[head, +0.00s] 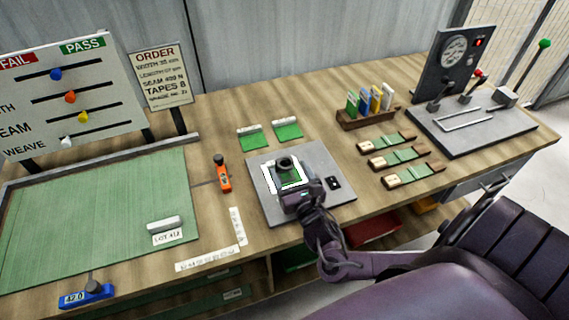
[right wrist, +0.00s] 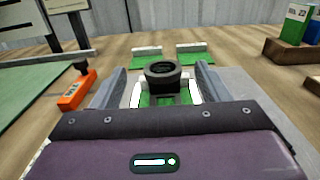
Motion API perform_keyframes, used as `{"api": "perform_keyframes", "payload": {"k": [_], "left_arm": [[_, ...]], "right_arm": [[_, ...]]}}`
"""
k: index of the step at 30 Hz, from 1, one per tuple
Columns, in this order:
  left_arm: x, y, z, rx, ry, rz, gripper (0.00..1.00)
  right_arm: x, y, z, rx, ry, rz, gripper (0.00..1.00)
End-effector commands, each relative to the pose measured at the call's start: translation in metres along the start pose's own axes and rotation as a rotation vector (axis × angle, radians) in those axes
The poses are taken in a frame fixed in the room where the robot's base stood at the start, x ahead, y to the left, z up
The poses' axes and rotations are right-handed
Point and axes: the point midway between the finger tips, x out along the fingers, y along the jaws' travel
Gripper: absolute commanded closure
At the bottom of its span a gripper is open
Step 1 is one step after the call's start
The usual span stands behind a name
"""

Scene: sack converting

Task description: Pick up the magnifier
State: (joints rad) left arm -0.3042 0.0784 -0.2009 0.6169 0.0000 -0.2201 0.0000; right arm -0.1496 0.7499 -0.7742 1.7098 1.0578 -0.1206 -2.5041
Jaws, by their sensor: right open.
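The magnifier (head: 285,163) is a small dark round eyepiece on a stand. It stands on a green swatch with a white frame, on the grey plate (head: 262,204) at the middle of the bench. In the right wrist view the magnifier (right wrist: 162,72) is between the two grey fingers. My right gripper (head: 291,180) is at the near side of the magnifier, low over the plate. In the right wrist view its fingers (right wrist: 160,84) are apart, with gaps on both sides of the magnifier. My left gripper is not in view.
A wooden holder (head: 367,117) with several cards and several sample strips (head: 400,156) are to the right. A green mat (head: 100,225) covers the left side.

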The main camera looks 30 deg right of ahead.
Motion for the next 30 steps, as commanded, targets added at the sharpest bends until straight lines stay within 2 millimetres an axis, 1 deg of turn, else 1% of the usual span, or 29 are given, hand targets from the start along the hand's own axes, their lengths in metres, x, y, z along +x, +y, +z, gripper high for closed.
{"api": "perform_keyframes", "payload": {"k": [1,3,6,8,11,15,18,27,30], "left_arm": [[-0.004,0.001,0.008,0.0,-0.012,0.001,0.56],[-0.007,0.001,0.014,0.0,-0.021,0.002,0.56],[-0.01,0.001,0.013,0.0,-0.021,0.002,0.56],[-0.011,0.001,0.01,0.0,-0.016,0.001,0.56],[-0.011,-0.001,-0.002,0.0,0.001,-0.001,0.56],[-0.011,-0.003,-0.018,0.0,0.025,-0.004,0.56],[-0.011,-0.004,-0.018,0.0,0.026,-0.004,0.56],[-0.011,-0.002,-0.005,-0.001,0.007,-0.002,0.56],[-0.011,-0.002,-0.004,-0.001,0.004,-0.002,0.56]], "right_arm": [[0.007,-0.001,0.001,-0.001,-0.002,-0.003,0.31],[0.018,-0.002,-0.001,0.0,-0.002,-0.002,0.31],[0.033,-0.003,-0.003,0.001,-0.002,-0.002,0.31],[0.04,-0.003,-0.004,0.002,-0.002,-0.002,0.31],[0.046,-0.003,-0.005,0.001,0.001,-0.001,0.31],[0.047,-0.003,-0.006,0.002,0.002,-0.001,0.31],[0.047,-0.003,-0.006,0.002,0.002,-0.001,0.32],[0.047,-0.003,-0.006,0.002,0.002,-0.001,0.72],[0.047,-0.003,-0.006,0.002,0.001,-0.001,0.83]]}}
